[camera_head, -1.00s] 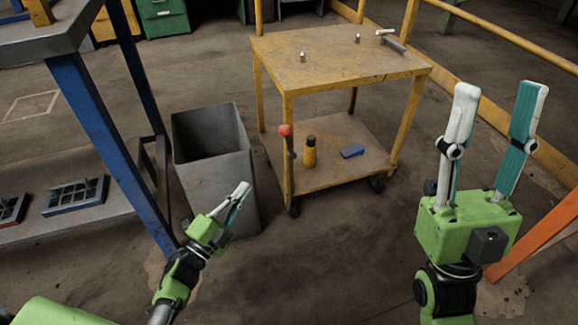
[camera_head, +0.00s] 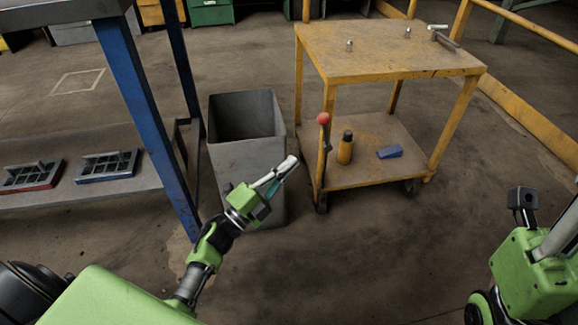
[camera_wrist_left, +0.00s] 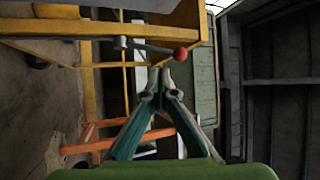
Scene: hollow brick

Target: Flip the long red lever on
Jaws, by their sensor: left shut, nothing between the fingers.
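The lever (camera_head: 326,140) is a dark bar with a red ball knob (camera_head: 323,118), standing roughly upright at the front left leg of the yellow cart. In the left wrist view the knob (camera_wrist_left: 180,54) lies just beyond and right of my fingertips, and its bar runs left to a pivot on the cart. My left gripper (camera_head: 292,161) is shut and empty, below and left of the knob and apart from it. Its closed fingers also show in the left wrist view (camera_wrist_left: 160,76). My right gripper's body is at the right edge; its fingertips are out of frame.
The yellow cart (camera_head: 385,52) carries small metal parts on top and a yellow bottle (camera_head: 345,148) and blue block (camera_head: 389,152) on its lower shelf. A grey bin (camera_head: 245,160) stands close behind my left gripper. A blue-legged bench (camera_head: 150,120) is at left. Floor before the cart is clear.

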